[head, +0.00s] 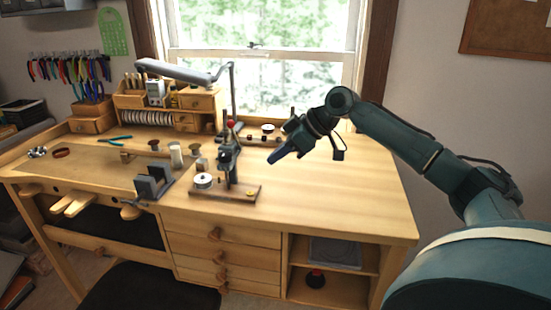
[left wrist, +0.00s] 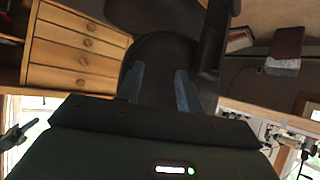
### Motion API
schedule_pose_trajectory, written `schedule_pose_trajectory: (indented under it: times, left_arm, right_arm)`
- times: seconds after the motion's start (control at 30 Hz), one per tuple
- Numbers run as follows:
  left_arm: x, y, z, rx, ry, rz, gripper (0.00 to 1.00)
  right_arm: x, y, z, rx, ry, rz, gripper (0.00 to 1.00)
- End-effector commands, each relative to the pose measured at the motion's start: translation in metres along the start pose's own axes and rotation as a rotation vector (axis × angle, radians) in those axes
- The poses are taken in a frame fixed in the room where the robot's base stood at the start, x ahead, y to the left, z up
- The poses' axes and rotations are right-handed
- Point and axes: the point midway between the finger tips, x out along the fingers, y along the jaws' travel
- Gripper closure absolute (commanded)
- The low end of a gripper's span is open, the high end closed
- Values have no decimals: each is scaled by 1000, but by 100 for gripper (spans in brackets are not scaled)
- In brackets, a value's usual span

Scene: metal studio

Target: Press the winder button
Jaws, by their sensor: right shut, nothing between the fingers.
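The winder (head: 229,165) stands on a wooden base (head: 215,193) near the front edge of the workbench. A white spool (head: 203,181) sits at the left of this base, and a small yellow button (head: 250,194) sits at its right end. My right gripper (head: 272,160) is shut and empty. In the picture it is above and to the right of the button, apart from it, pointing down and left. My left gripper shows only in the left wrist view (left wrist: 157,88), with its two fingers apart and nothing between them.
A dark grey clamp-like block (head: 153,182) stands left of the winder. Small spools (head: 195,150) and a desk lamp (head: 180,72) are behind. The benchtop (head: 345,195) on the right is clear. A dark stool seat (head: 148,288) is below the front edge.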

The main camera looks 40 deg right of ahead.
Motion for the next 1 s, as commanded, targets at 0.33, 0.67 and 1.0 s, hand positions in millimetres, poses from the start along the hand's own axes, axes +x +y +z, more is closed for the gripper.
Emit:
schedule_pose_trajectory:
  times: [0.33,0.67,1.0]
  left_arm:
    - [-4,-5,-2,-5,-23,-15,64]
    - [-4,-8,-2,-10,-33,-26,64]
    - [-4,-9,-2,-12,-33,-29,64]
  right_arm:
    - [74,-1,-2,0,1,-3,100]
    - [101,0,26,0,-1,-1,100]
    - [103,0,28,0,0,0,100]
